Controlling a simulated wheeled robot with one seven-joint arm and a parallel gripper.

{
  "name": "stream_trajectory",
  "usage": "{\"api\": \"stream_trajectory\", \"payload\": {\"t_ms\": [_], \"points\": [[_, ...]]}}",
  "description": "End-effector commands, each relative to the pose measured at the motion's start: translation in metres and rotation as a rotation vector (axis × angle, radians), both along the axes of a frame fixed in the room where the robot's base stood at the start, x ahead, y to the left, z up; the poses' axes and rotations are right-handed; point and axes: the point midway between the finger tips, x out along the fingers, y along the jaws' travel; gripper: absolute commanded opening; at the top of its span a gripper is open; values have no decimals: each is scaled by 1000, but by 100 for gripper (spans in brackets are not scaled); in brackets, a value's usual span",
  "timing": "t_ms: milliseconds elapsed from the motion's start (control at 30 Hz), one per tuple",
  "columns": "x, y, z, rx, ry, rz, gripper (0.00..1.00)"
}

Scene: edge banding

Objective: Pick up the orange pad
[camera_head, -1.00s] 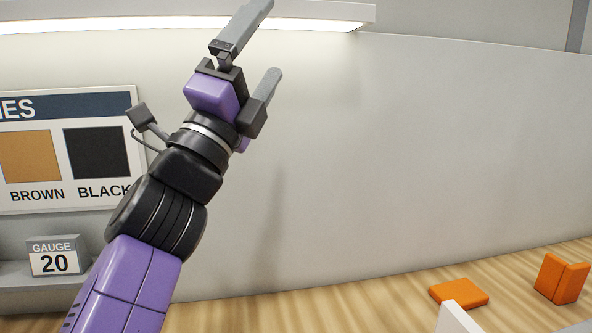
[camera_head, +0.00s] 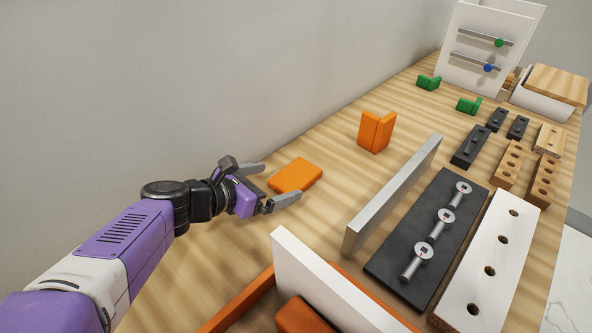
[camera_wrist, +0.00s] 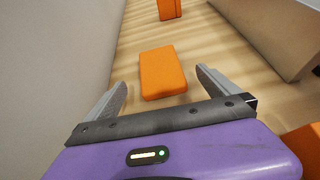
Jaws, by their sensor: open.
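The orange pad (camera_head: 296,175) is a flat rounded rectangle lying on the wooden table near the wall. It also shows in the wrist view (camera_wrist: 163,73), ahead of and between the two fingers. My gripper (camera_head: 283,184) is open and empty, with its fingers pointing toward the pad. In the head view the fingertips are close to the pad's near side. I cannot tell whether either finger touches it.
An orange angled block (camera_head: 376,131) stands beyond the pad. A grey upright bar (camera_head: 395,195) and a black plate with pins (camera_head: 432,235) lie to the right. A white panel (camera_head: 330,285) stands in front. The wall (camera_head: 200,80) runs close on the left.

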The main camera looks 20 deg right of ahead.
Motion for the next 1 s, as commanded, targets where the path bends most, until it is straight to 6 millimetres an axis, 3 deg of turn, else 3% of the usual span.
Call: {"api": "stream_trajectory", "payload": {"t_ms": [500, 800, 1000], "points": [[22, -52, -29, -4, 1, 1, 100], [24, -55, -30, -5, 1, 4, 100], [24, -55, -30, -5, 1, 4, 63]]}}
